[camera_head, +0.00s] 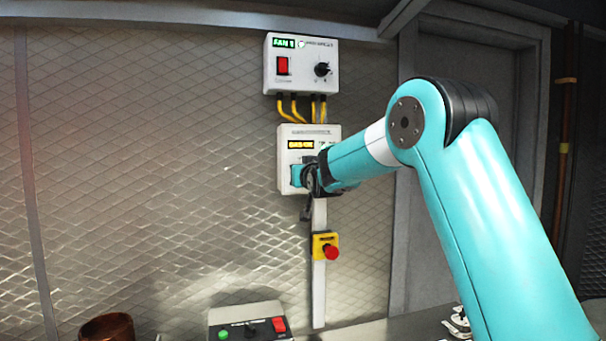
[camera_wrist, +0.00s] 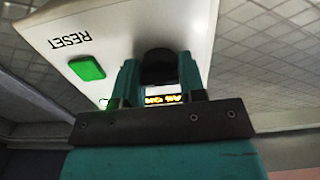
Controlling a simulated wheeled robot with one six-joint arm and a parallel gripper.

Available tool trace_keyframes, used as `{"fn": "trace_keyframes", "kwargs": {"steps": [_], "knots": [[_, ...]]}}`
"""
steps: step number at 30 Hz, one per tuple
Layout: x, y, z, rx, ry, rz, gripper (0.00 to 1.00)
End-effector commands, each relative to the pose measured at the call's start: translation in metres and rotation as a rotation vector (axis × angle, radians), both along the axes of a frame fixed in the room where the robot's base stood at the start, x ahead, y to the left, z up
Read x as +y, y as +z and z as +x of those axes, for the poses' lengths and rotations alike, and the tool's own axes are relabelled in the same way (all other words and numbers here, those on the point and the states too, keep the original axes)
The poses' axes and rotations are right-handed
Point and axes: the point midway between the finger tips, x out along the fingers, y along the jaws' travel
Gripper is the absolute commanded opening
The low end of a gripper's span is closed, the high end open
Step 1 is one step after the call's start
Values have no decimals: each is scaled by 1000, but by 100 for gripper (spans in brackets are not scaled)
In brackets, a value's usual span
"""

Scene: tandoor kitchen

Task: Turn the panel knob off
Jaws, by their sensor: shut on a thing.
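The panel is a white box (camera_head: 284,176) on the wall with a lit yellow display, and my gripper (camera_head: 306,178) is at its lower front. In the wrist view the panel (camera_wrist: 120,28) fills the upper middle, with a green button (camera_wrist: 87,68) beside the word RESET. A black knob (camera_wrist: 158,68) sits between the two teal fingers of my gripper (camera_wrist: 158,80), which are shut on it. The knob's pointer mark and setting cannot be made out. In the head view my gripper hides the knob.
Above is another white box (camera_head: 271,70) with a red switch and black knob, joined by yellow cables (camera_head: 290,106). Below is a yellow box with a red emergency button (camera_head: 331,252). A control box (camera_head: 250,328) and a brown pot (camera_head: 107,328) stand at the bottom.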

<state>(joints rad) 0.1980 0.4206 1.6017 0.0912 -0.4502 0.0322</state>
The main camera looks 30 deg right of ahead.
Motion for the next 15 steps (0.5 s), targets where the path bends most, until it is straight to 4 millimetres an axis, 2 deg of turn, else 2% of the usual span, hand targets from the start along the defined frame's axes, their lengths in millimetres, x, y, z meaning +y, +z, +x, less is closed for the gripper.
{"fn": "trace_keyframes", "kwargs": {"steps": [8, 15], "knots": [[0, -4, 0, 26, 0, -94, 14], [0, -5, -1, 78, 0, -279, 14]]}}
